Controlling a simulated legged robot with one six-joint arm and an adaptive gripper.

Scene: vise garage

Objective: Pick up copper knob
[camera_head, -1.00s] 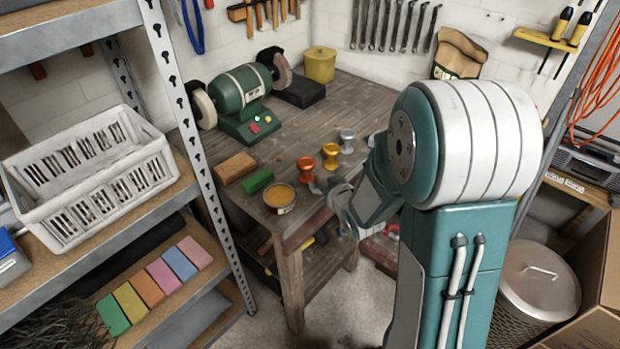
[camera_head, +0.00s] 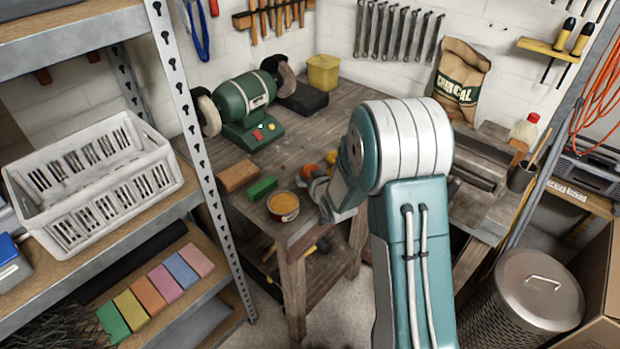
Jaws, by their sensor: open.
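The copper knob (camera_head: 308,170) stands near the front edge of the wooden workbench (camera_head: 345,108). Only its orange-brown top shows, and its lower part is hidden by my gripper (camera_head: 316,186). My gripper is open at the knob, in front of it and slightly right. I cannot tell whether the fingers are around it or touching it. A gold-yellow knob (camera_head: 331,157) stands just behind and to the right, partly covered by my arm. The silver knob is hidden behind my arm.
A round tin (camera_head: 283,207), a green block (camera_head: 262,188) and a tan block (camera_head: 237,176) lie left of my gripper. A green bench grinder (camera_head: 245,105) stands behind them. A vise (camera_head: 480,163) is at right. The middle of the bench is clear.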

